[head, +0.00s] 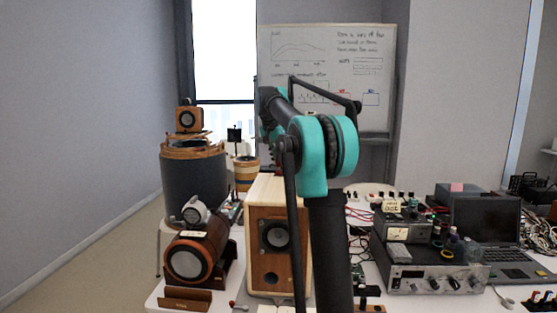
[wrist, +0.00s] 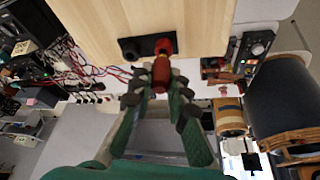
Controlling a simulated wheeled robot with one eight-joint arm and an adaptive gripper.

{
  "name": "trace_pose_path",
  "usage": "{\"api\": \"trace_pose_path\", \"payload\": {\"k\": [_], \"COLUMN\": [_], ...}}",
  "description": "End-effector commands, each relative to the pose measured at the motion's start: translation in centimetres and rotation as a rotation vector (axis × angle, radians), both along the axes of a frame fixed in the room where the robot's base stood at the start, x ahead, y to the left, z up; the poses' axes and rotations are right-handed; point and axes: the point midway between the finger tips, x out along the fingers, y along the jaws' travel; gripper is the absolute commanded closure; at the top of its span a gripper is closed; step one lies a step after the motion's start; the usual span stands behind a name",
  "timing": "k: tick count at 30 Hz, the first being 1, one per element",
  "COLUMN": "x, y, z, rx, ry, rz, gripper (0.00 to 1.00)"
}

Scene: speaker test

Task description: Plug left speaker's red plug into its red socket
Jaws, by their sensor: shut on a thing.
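In the wrist view, my gripper (wrist: 158,88) is shut on the red plug (wrist: 160,74), which sits between the fingertips. The plug points at the red socket (wrist: 165,47) on a dark terminal plate on the light wooden speaker (wrist: 100,22). Plug and socket overlap in this view; I cannot tell whether the plug is seated or only close. A black socket (wrist: 130,53) is beside the red one. In the head view, the speaker (head: 264,274) stands upright on the table with its driver side facing me. My arm hides the gripper, plug and sockets there.
A stacked amplifier (head: 437,278) and a laptop (head: 490,222) are on the right. Loose red and black cables (wrist: 88,66) lie behind the speaker. A whiteboard (head: 330,50) stands at the back.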

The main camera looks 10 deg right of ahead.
Motion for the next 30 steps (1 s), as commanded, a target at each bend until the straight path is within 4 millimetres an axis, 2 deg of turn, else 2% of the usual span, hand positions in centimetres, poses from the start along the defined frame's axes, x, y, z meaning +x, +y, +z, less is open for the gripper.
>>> {"api": "trace_pose_path", "payload": {"k": [30], "x": [0.03], "y": [0.01], "z": [-0.63], "rx": [0.000], "ry": [0.000], "rz": [0.000], "gripper": [1.00]}}
